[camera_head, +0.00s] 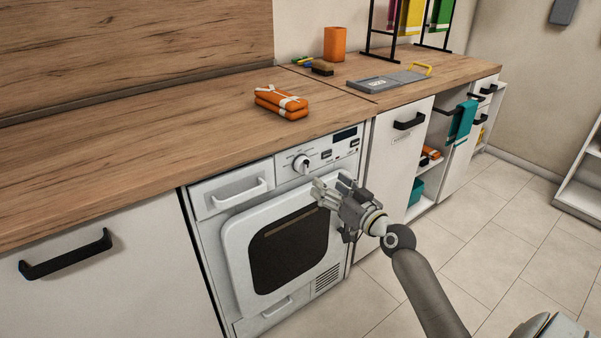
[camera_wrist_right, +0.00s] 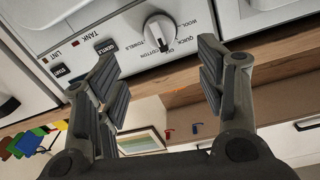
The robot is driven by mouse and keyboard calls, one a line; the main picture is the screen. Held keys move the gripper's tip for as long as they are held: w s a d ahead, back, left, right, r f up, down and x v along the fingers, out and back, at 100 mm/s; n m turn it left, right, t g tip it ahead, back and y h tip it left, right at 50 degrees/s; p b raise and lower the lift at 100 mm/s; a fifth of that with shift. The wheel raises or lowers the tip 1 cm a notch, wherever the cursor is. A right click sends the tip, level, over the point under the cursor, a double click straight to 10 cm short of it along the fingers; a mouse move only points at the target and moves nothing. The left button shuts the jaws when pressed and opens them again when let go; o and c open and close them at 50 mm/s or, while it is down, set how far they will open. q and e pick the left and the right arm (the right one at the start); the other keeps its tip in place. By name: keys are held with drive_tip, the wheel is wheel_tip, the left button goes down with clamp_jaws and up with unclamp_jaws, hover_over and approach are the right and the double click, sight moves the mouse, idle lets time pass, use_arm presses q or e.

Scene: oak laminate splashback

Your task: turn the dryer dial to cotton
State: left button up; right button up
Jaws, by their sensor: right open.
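The white dryer (camera_head: 230,235) stands under the oak worktop, with its control panel along the top edge. Its round dial (camera_head: 301,164) sits on the panel between the drawer handle and the buttons. In the right wrist view the dial (camera_wrist_right: 159,31) is a white knob with printed words around it, among them "cotton", "quick", "towels" and "wool". My right gripper (camera_head: 330,190) is open and empty in front of the dryer, just below and right of the dial. The right wrist view shows its fingers (camera_wrist_right: 160,80) apart, not touching the dial.
An orange bundle with white straps (camera_head: 281,101) lies on the worktop (camera_head: 130,140) above the dryer. A grey board with a yellow handle (camera_head: 390,78) and an orange cup (camera_head: 334,43) stand farther back. Black cabinet handles (camera_head: 66,254) stick out on both sides of the dryer.

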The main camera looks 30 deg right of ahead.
sight(307, 167)
drive_tip(key=w, duration=1)
drive_tip(key=shift+a, duration=0.1)
drive_tip(key=shift+w, duration=0.3)
use_arm(q)
drive_tip(key=shift+w+r, duration=0.3)
drive_tip(key=shift+r, duration=0.2)
drive_tip(key=shift+w+r, duration=0.25)
drive_tip(key=shift+r, duration=0.25)
use_arm(e)
drive_tip(key=c, duration=1)
use_arm(q)
drive_tip(key=shift+s+f, duration=0.1)
drive_tip(key=shift+s, duration=0.05)
use_arm(e)
drive_tip(key=shift+c, duration=0.2)
